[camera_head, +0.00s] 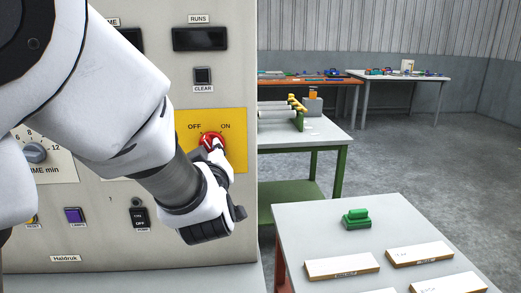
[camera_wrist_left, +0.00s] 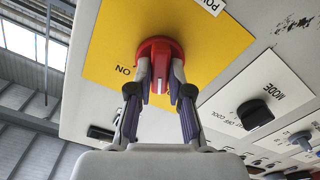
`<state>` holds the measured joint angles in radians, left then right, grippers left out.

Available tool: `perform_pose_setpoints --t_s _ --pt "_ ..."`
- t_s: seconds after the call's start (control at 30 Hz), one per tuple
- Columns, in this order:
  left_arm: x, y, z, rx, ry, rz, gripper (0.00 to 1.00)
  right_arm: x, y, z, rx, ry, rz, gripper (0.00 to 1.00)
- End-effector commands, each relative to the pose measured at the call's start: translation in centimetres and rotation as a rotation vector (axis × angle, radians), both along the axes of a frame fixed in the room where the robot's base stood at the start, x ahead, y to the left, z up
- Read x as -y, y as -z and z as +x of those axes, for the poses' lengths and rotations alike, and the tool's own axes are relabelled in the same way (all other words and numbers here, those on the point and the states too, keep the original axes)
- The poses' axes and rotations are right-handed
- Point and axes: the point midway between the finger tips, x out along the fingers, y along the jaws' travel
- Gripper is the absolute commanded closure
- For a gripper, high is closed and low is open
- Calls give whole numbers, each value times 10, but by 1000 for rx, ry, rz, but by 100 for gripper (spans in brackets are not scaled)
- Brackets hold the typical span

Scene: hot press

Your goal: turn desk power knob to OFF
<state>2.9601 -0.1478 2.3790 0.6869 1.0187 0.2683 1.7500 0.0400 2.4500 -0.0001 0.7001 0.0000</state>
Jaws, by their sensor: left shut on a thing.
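The red power knob (camera_head: 209,137) is on the yellow plate (camera_head: 233,158) of the grey machine panel, between the printed OFF on its left and ON on its right. My left gripper (camera_head: 216,150) reaches it from the front, and the wrist bends up toward it. In the left wrist view the two fingers (camera_wrist_left: 160,84) are shut on the sides of the red knob (camera_wrist_left: 158,48). A white mark shows on the knob's grip between the fingers. The OFF print is hidden there, while ON is readable. My right gripper is not in view.
The panel also has a CLEAR button (camera_head: 203,76), a dark RUNS display (camera_head: 200,38) and a time dial (camera_head: 35,153). To the right, a grey table (camera_head: 300,212) holds a green block (camera_head: 356,219) and several labelled white boards. Open floor lies behind it.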

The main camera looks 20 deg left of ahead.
Motion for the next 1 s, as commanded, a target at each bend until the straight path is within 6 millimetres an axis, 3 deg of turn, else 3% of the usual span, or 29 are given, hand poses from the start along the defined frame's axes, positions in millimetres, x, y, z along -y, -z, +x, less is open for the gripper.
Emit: perform_pose_setpoints --t_s 0.4,0.9,0.93,1.0 --pt "0 0 0 100 2 -163 100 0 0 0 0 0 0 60" --pt "0 0 0 112 2 -183 100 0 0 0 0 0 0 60" --pt "0 0 0 111 2 -182 74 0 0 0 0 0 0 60" --pt "0 0 0 111 1 -182 56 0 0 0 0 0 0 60"
